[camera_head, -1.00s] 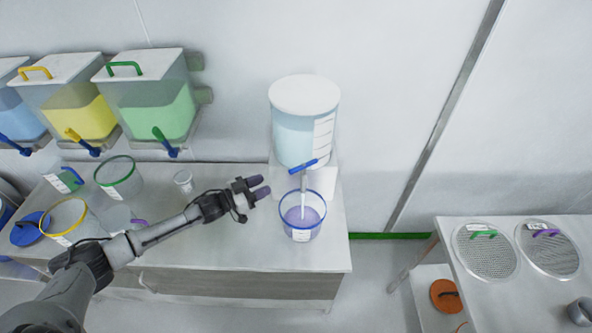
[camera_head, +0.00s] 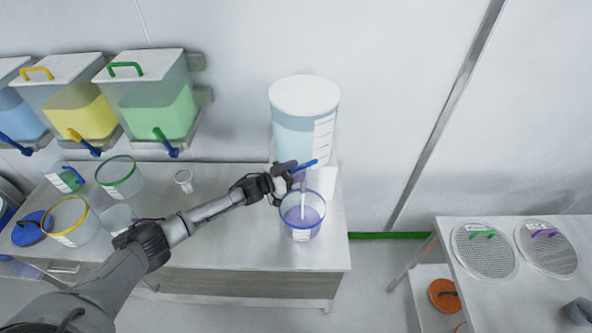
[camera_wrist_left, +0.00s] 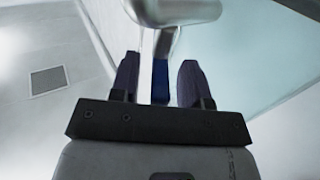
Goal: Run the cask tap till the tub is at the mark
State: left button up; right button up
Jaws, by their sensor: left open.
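The cask (camera_head: 297,130) is a clear round vessel of pale blue liquid with a white lid and a scale label, standing at the back of the bench. Its tap has a blue lever (camera_head: 308,164) at the front. A pale vertical streak runs from the tap into the tub; I cannot tell stream from spout. The blue-rimmed tub (camera_head: 301,229) stands below with violet-tinted contents; its mark is too small to read. My left gripper (camera_head: 290,174) is open at the lever's left end. In the left wrist view the blue lever (camera_wrist_left: 160,82) shows between the parted fingers.
Green-rimmed (camera_head: 119,180) and yellow-rimmed (camera_head: 68,222) tubs and a small cup (camera_head: 184,179) stand left on the bench (camera_head: 220,255). Yellow (camera_head: 82,118) and green (camera_head: 160,110) bins hang above. Sieves (camera_head: 484,252) lie on the right table.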

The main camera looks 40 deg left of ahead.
pick_arm(q)
jog(key=shift+w, duration=0.1)
jog(key=shift+c, duration=0.3)
grip_shut()
jog(key=shift+a+f+m+h+b, duration=0.1)
jog(key=shift+m+h+b, duration=0.2)
jog(key=shift+h+b, duration=0.15)
jog(key=shift+w+a+m+g+h+b, duration=0.15)
jog(key=shift+m+g+h+b, duration=0.95)
jog(key=shift+b, duration=0.5)
jog(key=shift+w+a+m+g+h+b, duration=0.2)
jog(key=shift+m+g+h+b, duration=0.7)
jog(key=shift+h+b, duration=0.55)
jog(key=shift+w+a+m+g+h+b, duration=0.15)
jog(key=shift+m+g+h+b, duration=0.8)
jog(key=shift+b, duration=0.8)
jog(key=shift+o, duration=0.3)
grip_release()
